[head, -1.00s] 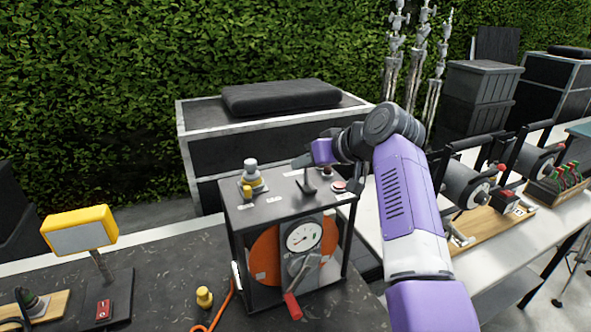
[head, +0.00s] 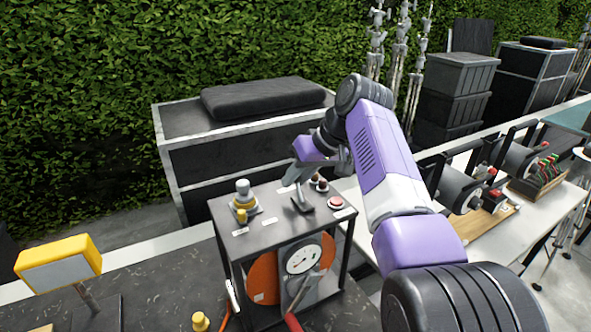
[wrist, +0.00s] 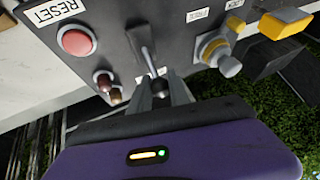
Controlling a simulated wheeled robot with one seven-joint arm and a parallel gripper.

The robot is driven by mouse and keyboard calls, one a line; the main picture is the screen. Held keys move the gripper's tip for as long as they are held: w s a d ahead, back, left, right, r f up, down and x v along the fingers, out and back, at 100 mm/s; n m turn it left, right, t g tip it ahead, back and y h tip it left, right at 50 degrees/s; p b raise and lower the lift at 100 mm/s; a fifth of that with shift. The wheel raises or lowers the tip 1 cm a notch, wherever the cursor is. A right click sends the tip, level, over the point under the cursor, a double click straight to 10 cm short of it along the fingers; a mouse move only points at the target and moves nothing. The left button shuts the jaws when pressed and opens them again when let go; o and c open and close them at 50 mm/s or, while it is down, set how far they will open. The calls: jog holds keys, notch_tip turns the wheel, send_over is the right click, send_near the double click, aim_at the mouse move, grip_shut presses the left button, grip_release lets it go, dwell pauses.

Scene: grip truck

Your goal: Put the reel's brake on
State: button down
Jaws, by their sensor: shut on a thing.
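The reel unit is a dark box frame (head: 228,248) with an orange reel (head: 262,278) inside and a round white gauge (head: 303,258) on its front. A small lever (wrist: 148,45) rises from a slot plate on its top panel; its base also shows in the head view (head: 303,205). My gripper (wrist: 162,88) is shut on the lever's knob end, with a finger on each side. White labels lie on the panel; one reads FREE (wrist: 197,14), and another by the fingers is partly hidden. A red button (wrist: 76,39) sits beside a RESET label.
A yellow-and-grey knob (head: 243,197) stands on the panel's left, and small dark knobs (wrist: 105,82) sit close to my fingers. A yellow lamp (head: 60,258) is at left. A black case (head: 235,150) stands behind. A white table with more reels (head: 462,190) is at right.

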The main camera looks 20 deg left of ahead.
jog(key=shift+a, duration=0.1)
dwell(0.3)
jog(key=c, duration=1.2)
grip_release()
jog(key=shift+f, duration=0.1)
jog(key=w+b+v, duration=0.1)
jog(key=b+v, duration=0.1)
jog(key=v, duration=0.5)
jog(key=shift+s+r, duration=0.35)
jog(key=shift+s, duration=0.15)
jog(key=shift+d, duration=0.25)
